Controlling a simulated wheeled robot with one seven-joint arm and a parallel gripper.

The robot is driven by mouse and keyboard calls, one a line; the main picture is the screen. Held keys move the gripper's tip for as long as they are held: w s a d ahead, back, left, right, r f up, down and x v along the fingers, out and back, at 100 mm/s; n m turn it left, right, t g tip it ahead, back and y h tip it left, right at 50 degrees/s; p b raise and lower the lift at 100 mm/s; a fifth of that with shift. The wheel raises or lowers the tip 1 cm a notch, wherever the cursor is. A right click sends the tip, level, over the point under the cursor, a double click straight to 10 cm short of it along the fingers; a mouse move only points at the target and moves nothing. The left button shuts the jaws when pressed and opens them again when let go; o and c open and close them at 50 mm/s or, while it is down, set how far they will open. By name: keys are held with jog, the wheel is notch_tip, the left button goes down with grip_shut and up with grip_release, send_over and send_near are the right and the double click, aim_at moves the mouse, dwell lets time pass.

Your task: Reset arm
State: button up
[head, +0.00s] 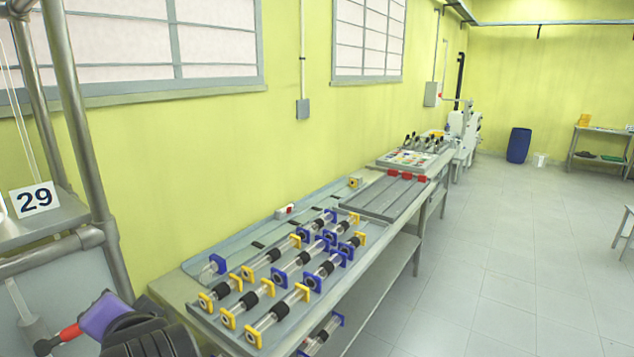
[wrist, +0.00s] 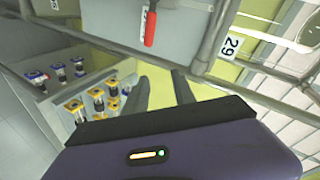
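My gripper (wrist: 160,80) shows in the wrist view with its two dark fingers apart and nothing between them. In the head view, purple and black parts of my arm fill the lower left corner, left of the bench, and the fingers cannot be made out there. Several glass reactors (head: 322,269) with blue and yellow square end plates and black bands lie in rows on a tray (head: 200,319) on the near bench. Reactors (wrist: 97,98) also show at the left of the wrist view, away from the fingers.
A metal pipe frame (head: 84,140) with a "29" sign (head: 35,199) stands close on the left. A red handle (wrist: 150,29) is near the fingers in the wrist view. Farther along are an empty grey rack (head: 384,197) and a blue barrel (head: 519,145).

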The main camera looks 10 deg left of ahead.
jog(key=s+d+f+n+t+h, duration=0.1)
jog(key=d+f+t, duration=0.25)
jog(key=d, duration=0.75)
jog(key=s+d+f+n+t, duration=0.1)
jog(key=d+f+n+t, duration=0.2)
jog(key=d, duration=0.9)
jog(key=s+d+f+t+h, duration=0.1)
jog(key=d+f+t, duration=0.3)
jog(key=d, duration=0.7)
jog(key=s+d+f+m+g+h, duration=0.1)
jog(key=s+d+f+h, duration=0.1)
jog(key=s+d, duration=0.6)
jog(key=s+d+f+m+g+h, duration=0.1)
jog(key=s+d+h, duration=0.3)
jog(key=s+d, duration=0.4)
jog(key=s+d+f+m+g+h, duration=0.1)
jog(key=s+d+f+h, duration=0.2)
jog(key=s+d, duration=0.5)
jog(key=shift+s+d+f, duration=0.3)
jog(key=shift+s+d, duration=0.05)
jog(key=shift+s, duration=0.8)
jog(key=shift+a, duration=0.1)
